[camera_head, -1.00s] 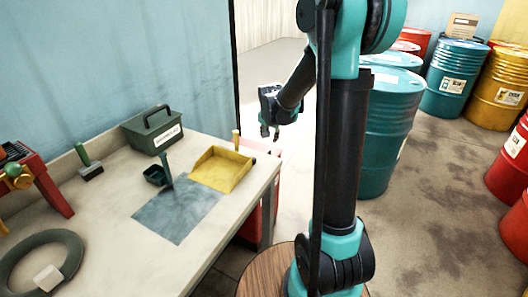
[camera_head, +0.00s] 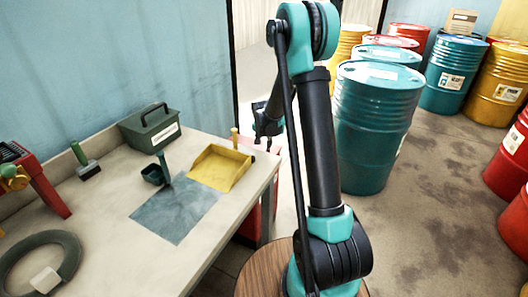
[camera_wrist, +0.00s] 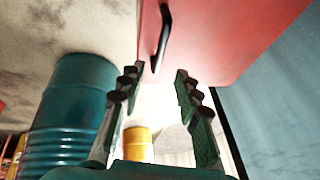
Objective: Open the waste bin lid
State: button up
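The red waste bin (camera_head: 264,212) stands beside the right end of the workbench, partly hidden by the bench and my arm. In the wrist view its red lid (camera_wrist: 240,35) fills the top, with a dark bar handle (camera_wrist: 162,38) on it. My gripper (camera_wrist: 157,76) is open and empty. Its two fingers point toward the lid, and the handle shows just beyond the fingertips, close to the left one. I see no clear contact. In the head view my gripper (camera_head: 266,132) is above the bin, partly hidden by my arm.
The workbench (camera_head: 110,235) holds a green toolbox (camera_head: 150,126), a yellow dustpan (camera_head: 219,167), a small dark green scoop (camera_head: 156,173) and a black ring (camera_head: 70,262). A teal drum (camera_head: 370,130) stands right of my arm, with several others behind. Floor at right is open.

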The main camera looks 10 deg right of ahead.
jog(key=x, duration=0.7)
jog(key=shift+w+f, duration=0.1)
jog(key=shift+f, duration=0.3)
grip_shut()
